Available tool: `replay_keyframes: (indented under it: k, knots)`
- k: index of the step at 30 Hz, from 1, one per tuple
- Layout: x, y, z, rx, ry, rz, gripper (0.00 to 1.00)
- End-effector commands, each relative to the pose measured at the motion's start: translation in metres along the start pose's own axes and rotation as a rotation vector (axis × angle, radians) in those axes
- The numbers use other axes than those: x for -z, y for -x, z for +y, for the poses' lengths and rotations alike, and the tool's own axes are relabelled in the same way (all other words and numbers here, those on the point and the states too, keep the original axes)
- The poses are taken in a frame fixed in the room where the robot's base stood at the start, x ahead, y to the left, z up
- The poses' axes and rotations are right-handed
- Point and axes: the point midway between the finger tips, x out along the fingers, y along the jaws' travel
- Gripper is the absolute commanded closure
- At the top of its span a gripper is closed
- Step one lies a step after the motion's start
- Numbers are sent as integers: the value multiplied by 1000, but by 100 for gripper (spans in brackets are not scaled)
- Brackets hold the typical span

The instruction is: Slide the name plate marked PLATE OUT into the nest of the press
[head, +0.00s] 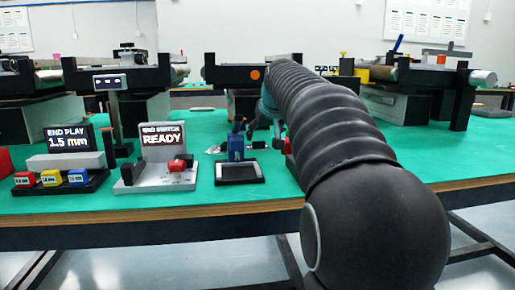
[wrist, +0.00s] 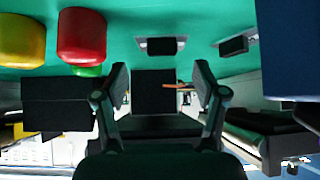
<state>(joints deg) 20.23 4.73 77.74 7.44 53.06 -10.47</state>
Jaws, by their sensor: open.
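My gripper (head: 265,132) is low over the green table in the head view, partly hidden by my arm. In the wrist view my gripper (wrist: 160,78) is open, its two fingers apart. I see no plate held between them. A small dark plate-like piece (wrist: 160,46) lies on the green surface beyond the fingertips. I cannot read PLATE OUT on anything. A blue upright device (head: 236,147), perhaps the press, stands left of my gripper, behind a dark framed tray (head: 240,173). A blue block (wrist: 290,45) fills the upper right of the wrist view. I cannot make out the nest.
Another dark piece (wrist: 236,45) lies right of the first. Red (wrist: 82,35) and yellow (wrist: 22,40) rounded pieces show at upper left. The END SWITCH stand (head: 162,160) and END PLAY stand (head: 66,150) are to the left. Conveyors (head: 118,78) line the back.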

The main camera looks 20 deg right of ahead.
Motion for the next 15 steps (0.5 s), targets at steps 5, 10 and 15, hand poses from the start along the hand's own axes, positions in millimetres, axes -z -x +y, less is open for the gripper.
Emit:
replay_keyframes:
  k: [5, 10, 15]
  knots:
    - [-1, -9, -1, 0, 0, -2, 29]
    - [-2, -31, -3, 1, 1, -3, 29]
    - [-1, -52, -3, 1, 1, -2, 29]
